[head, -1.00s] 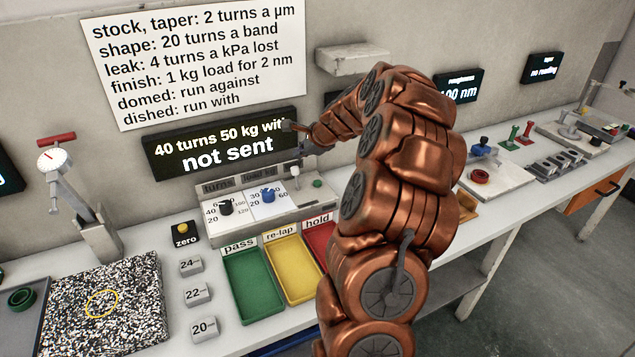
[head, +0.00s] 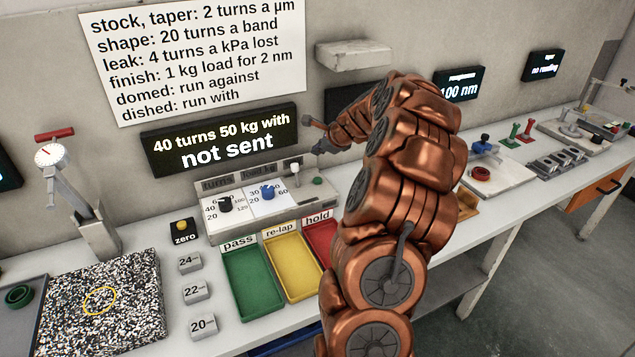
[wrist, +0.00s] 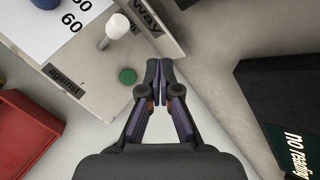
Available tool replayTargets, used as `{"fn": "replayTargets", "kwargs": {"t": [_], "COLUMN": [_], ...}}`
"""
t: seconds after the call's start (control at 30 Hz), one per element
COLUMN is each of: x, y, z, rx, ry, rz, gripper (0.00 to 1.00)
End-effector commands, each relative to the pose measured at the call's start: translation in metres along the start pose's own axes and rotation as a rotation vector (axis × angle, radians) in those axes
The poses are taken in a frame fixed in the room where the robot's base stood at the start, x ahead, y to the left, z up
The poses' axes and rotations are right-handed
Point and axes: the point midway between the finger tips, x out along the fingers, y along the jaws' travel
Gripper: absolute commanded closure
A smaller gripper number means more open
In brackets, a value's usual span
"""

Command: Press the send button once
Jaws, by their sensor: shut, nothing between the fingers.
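A small green button (head: 317,181) sits at the right end of the control panel (head: 300,209); I cannot read a label on it. In the wrist view the green button (wrist: 127,75) is just left of my fingertips, unobstructed. My gripper (head: 318,149) is shut and empty, above the panel's right end. In the wrist view my gripper (wrist: 159,66) points past the button towards the panel's edge, apart from it. The dark display (head: 222,141) above reads "40 turns 50 kg with" and "not sent".
On the panel are a black knob (head: 225,204), a blue knob (head: 268,193) and a white-tipped lever (head: 295,169). Green, yellow and red trays stand in front. The wall shelf (head: 352,55) is above my arm. A dark display (wrist: 285,120) is right of my gripper.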

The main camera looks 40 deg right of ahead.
Motion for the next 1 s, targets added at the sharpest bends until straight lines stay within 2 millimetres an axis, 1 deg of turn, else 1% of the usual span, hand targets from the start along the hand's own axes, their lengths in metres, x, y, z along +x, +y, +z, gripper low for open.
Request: {"fn": "replayTargets", "kwargs": {"t": [0.03,0.2,0.6,0.77,1.0], "x": [0.006,0.019,0.047,0.052,0.052], "y": [0.005,0.014,0.034,0.038,0.038], "z": [-0.005,-0.014,-0.034,-0.037,-0.038], "rx": [0.0,0.0,0.002,0.0,-0.001], "ry": [0.0,0.0,-0.001,-0.001,0.0], "rz": [0.0,0.0,0.002,0.002,0.001], "gripper": [1.0,1.0,1.0,1.0,1.0]}}
